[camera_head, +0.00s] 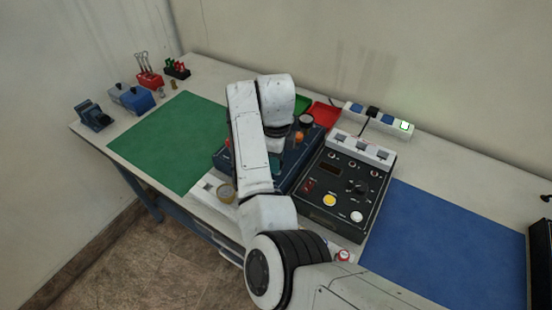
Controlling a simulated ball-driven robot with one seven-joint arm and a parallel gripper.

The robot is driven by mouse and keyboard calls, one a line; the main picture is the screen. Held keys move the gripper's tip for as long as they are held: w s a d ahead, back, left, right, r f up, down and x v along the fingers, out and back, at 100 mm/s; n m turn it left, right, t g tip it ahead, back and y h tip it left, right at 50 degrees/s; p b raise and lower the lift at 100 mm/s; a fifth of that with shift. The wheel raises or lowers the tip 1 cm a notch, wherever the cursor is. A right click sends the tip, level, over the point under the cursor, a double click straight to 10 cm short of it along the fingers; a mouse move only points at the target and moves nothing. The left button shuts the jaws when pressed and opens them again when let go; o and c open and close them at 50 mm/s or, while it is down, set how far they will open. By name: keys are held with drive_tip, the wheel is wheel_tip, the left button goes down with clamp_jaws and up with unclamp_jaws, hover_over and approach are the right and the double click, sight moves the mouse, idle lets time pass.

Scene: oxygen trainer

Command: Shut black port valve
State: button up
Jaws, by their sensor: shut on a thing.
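A dark blue unit (220,159) sits on the table behind my arm, much of it covered by the arm. A round dark part with a pale face (306,120), an orange part (298,137) and a red part (228,142) show on it. I cannot pick out the black port valve for certain. My gripper (275,160) points down over the middle of the unit. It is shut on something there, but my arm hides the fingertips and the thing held.
A black control box (322,209) stands close on the right, with a blue mat (450,245) beyond it. A green mat (170,140) lies left. Red (322,112) and green trays and a power strip (380,117) lie behind.

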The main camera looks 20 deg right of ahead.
drive_tip(key=shift+r+m, duration=0.1)
drive_tip(key=shift+m, duration=0.2)
drive_tip(key=o, duration=1)
drive_tip(key=shift+o, duration=0.2)
wheel_tip(320, 180, up, 11)
drive_tip(key=b, duration=0.1)
idle(0.4)
